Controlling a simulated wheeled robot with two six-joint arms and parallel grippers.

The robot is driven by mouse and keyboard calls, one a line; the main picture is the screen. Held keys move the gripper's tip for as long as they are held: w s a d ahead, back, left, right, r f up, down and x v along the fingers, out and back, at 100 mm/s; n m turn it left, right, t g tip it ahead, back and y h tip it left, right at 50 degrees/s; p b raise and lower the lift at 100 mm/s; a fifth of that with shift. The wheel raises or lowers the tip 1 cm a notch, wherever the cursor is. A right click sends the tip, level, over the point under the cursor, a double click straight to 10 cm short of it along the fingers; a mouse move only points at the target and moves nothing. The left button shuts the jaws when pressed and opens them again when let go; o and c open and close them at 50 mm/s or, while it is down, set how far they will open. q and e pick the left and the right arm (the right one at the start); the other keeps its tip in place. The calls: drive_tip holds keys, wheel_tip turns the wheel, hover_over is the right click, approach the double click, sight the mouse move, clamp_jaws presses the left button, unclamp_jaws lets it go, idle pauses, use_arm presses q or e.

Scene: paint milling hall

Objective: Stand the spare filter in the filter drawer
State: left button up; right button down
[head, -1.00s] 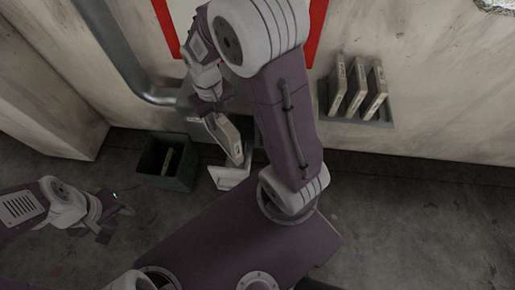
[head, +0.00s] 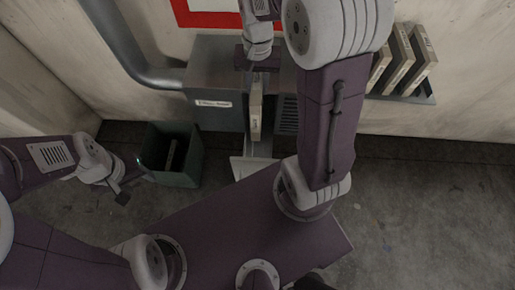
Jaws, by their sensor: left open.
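The spare filter (head: 256,115), a pale slim panel with a label, hangs upright below my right gripper (head: 258,68), which appears shut on its top edge. The filter is in front of the grey machine housing (head: 215,112). The pale filter drawer (head: 243,168) juts out low from the housing, and the filter's lower end is over or in it; I cannot tell whether it touches. My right arm hides the drawer's right side. My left gripper (head: 122,190) is open and empty, left of the dark green bin.
The dark green bin (head: 188,178) stands on the floor left of the drawer, with a slim panel (head: 171,156) inside. A wall shelf (head: 425,98) at right holds several filters (head: 402,62), partly hidden by my arm. A duct (head: 125,50) enters the housing. The floor at right is clear.

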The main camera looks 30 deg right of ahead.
wheel_tip(320, 180, down, 27)
drive_tip(key=b, duration=0.5)
drive_tip(key=shift+b, duration=0.4)
drive_tip(key=shift+s+f, duration=0.15)
drive_tip(key=shift+f, duration=0.05)
drive_tip(key=c, duration=1.1)
unclamp_jaws()
